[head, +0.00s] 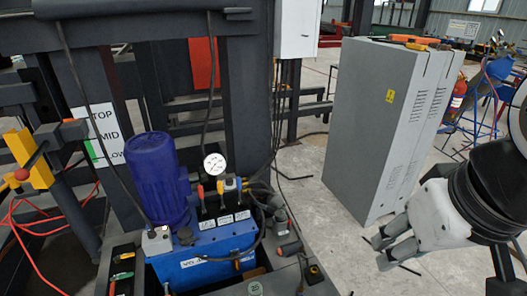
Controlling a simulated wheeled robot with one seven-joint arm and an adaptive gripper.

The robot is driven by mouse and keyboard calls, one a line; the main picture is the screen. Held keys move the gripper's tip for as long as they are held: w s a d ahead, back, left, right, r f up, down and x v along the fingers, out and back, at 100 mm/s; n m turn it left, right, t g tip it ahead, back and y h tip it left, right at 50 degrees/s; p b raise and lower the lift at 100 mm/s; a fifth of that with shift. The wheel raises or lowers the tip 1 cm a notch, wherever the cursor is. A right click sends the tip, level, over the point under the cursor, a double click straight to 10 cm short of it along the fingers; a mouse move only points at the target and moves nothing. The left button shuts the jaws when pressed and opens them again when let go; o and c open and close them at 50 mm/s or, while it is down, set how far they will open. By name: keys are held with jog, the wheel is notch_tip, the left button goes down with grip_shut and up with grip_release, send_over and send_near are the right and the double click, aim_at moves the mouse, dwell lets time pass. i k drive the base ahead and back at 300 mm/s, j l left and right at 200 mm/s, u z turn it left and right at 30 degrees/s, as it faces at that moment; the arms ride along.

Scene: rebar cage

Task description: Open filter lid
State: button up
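A blue hydraulic unit (205,262) stands low in the centre left, with a dark blue motor (158,180) upright on it. A small dark round cap (184,236) sits on top of the tank in front of the motor. A dark cylindrical fitting (280,222) stands at the unit's right side. I cannot tell which of these is the filter lid. My gripper (376,253) is at the lower right, well to the right of the unit. Its pale fingers point left and are apart, with nothing visible between them.
A round pressure gauge (215,164) and valves stand on the unit among hoses. A tall grey cabinet (372,130) stands behind my gripper. Dark steel posts (248,100) rise behind the unit. Red cables (40,245) hang at the left. Bare floor (335,235) lies between unit and gripper.

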aim_at(276, 202)
jog(key=k+u, duration=0.15)
jog(key=u, duration=0.25)
jog(key=k+j+u, duration=0.1)
jog(key=u, duration=0.3)
jog(key=k+j+u, duration=0.1)
jog(key=k+u, duration=0.15)
jog(key=u, duration=0.15)
jog(key=i+l+u, duration=0.1)
jog(key=l+u, duration=0.2)
jog(key=l, duration=0.8)
jog(key=l+u, duration=0.3)
jog(key=l, duration=0.75)
jog(key=k+l, duration=0.1)
jog(key=l, duration=3.4)
jog(key=k, duration=0.05)
